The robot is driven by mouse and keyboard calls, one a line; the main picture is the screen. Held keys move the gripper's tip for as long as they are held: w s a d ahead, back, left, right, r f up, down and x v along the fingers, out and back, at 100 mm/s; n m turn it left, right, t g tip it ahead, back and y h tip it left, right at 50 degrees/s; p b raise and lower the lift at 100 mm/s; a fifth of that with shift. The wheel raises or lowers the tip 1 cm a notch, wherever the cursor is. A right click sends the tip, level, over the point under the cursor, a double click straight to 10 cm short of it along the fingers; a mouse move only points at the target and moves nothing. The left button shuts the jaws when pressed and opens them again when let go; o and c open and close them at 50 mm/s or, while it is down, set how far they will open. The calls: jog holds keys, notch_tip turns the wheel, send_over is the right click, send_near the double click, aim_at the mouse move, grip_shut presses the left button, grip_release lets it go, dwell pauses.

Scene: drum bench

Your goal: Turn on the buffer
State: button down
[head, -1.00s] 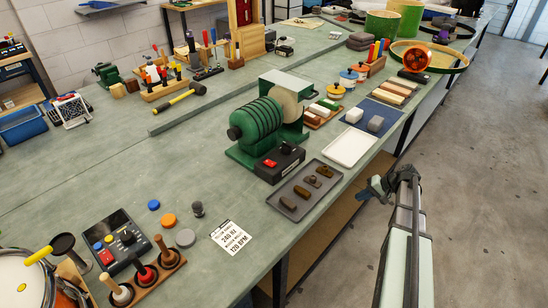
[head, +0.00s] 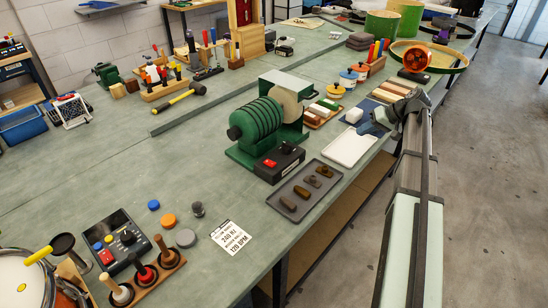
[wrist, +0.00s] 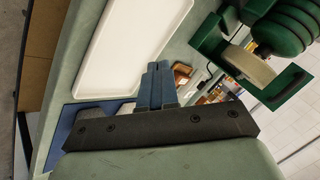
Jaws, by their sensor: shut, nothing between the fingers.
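The buffer (head: 258,122) is a green motor with a pale round wheel, standing on the bench. It also shows in the wrist view (wrist: 285,28), at the upper right. Its black control box (head: 285,155) sits at its front right, with a red switch (head: 270,162) on it. I cannot tell the switch's position. My gripper (head: 364,127) is to the right of the buffer, near the bench's front edge, by the white tray. In the wrist view its blue fingers (wrist: 158,68) are together with nothing between them. The gripper is apart from the buffer and its control box.
A white tray (head: 348,147) lies beside my gripper. A dark tray (head: 305,190) with several brown pieces lies before the control box. Wooden blocks, coloured bars and tins stand behind. A printed card (head: 232,238) lies front left. The bench (head: 200,135) left of the buffer is mostly clear.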

jog(key=s+a+r+n+h, duration=0.1)
jog(key=s+a+r, duration=0.3)
jog(key=a, duration=0.6)
jog(key=s+a+r+n+g+h, duration=0.1)
jog(key=s+a+r+n, duration=0.3)
jog(key=a, duration=0.6)
jog(key=s+a+r+n+g+h, duration=0.1)
jog(key=s+a+r+n+h, duration=0.2)
jog(key=a, duration=0.8)
jog(key=shift+s+r, duration=0.65)
jog(key=shift+s, duration=0.1)
jog(key=shift+f, duration=0.1)
send_over(272, 164)
jog(key=f, duration=1.1)
jog(key=shift+s+d+f, duration=0.25)
jog(key=shift+s+f, duration=0.05)
jog(key=shift+f, duration=1)
